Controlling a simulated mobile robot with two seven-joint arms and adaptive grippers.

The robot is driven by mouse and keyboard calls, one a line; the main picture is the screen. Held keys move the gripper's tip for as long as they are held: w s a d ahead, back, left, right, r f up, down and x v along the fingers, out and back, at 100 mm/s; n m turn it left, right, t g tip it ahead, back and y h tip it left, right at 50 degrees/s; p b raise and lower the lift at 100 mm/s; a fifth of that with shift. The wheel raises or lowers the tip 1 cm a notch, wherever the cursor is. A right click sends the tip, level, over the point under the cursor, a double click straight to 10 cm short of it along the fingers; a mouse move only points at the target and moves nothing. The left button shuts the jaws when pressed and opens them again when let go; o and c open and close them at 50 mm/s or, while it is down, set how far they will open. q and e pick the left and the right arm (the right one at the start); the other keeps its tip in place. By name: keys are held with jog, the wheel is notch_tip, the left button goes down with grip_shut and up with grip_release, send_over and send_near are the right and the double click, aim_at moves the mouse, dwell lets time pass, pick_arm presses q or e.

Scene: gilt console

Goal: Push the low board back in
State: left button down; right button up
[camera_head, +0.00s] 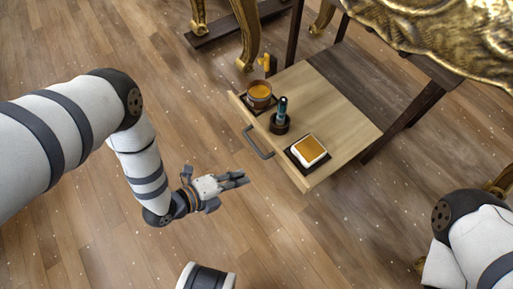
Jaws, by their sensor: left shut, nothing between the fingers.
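The low board (345,112) is a pale wooden pull-out shelf with a raised front edge and a dark grey bar handle (258,143). It sticks out from under a dark-framed piece with a gilt top. On it stand an amber jar (259,92) on a dark base, a dark teal bottle-like item (281,115) on a round base, and a white block with an orange top (308,150) on a dark tray. My left gripper (240,180) is shut and empty, in front of the board to the lower left of the handle, apart from it. My right gripper is out of view.
The gilt console top (460,35) overhangs at the upper right. Dark legs (405,122) flank the board. Gilt curved legs (246,35) and a dark floor beam (235,24) stand behind. The wooden floor (330,235) before the board is clear.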

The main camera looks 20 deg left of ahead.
aim_at(281, 159)
pick_arm(q)
jog(key=b+x, duration=0.1)
jog(key=x, duration=0.2)
jog(key=b+x, duration=0.2)
jog(key=x, duration=0.2)
jog(key=r+b+x, duration=0.1)
jog(key=b+x, duration=0.1)
jog(key=x, duration=0.2)
jog(key=shift+w+d, duration=0.7)
jog(key=shift+w, duration=0.1)
jog(key=shift+r, duration=0.1)
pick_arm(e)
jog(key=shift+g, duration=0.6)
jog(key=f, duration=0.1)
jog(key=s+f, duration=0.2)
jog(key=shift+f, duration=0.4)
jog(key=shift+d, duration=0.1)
